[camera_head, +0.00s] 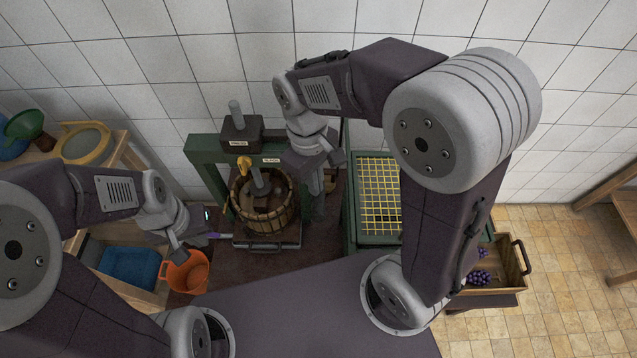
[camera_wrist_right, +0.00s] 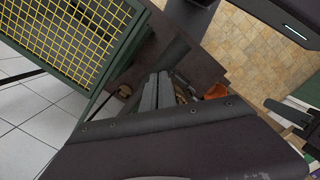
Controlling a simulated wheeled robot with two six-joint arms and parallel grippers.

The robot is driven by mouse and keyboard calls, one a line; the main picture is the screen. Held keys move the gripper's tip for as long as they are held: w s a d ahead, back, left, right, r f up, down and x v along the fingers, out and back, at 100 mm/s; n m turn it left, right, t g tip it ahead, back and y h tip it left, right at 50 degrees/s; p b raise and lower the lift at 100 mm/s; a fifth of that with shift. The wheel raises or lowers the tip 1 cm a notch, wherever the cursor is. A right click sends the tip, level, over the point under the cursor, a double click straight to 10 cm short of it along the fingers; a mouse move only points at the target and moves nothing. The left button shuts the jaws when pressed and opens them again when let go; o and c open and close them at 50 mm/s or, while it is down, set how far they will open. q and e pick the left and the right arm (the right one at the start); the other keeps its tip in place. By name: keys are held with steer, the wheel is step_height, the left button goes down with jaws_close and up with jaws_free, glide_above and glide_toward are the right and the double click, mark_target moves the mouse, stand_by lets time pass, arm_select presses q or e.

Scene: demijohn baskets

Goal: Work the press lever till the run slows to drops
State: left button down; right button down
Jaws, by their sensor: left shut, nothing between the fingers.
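The press has a green frame (camera_head: 205,150), a dark head block (camera_head: 240,132) on its screw, and a slatted wooden basket (camera_head: 265,205) below. A yellow knob-like part (camera_head: 243,164) sits at the crossbeam. My right gripper (camera_head: 316,182) points down just right of the basket. Its fingers (camera_wrist_right: 158,92) look close together in the wrist view; whether they grip a lever is hidden. My left gripper (camera_head: 178,245) is shut and empty, close above the orange bucket (camera_head: 186,272). A small purple streak (camera_head: 217,236) shows between the bucket and press. No lever is clearly visible.
A green crate with a yellow grid (camera_head: 378,185) stands right of the press, close to my right arm. A wooden tray with grapes (camera_head: 503,270) lies further right. A blue tub (camera_head: 130,264) and a yellow-rimmed sieve (camera_head: 86,143) sit on the left shelves.

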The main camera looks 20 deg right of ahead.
steer(key=w+a+p, duration=0.1)
steer(key=w+r+p, duration=0.1)
steer(key=shift+w+a+p, duration=0.25)
steer(key=shift+a+p, duration=0.05)
steer(key=shift+a, duration=0.05)
steer(key=shift+r, duration=0.15)
step_height(320, 180, up, 9)
steer(key=shift+w+a+b, duration=0.3)
steer(key=shift+w+b, duration=0.1)
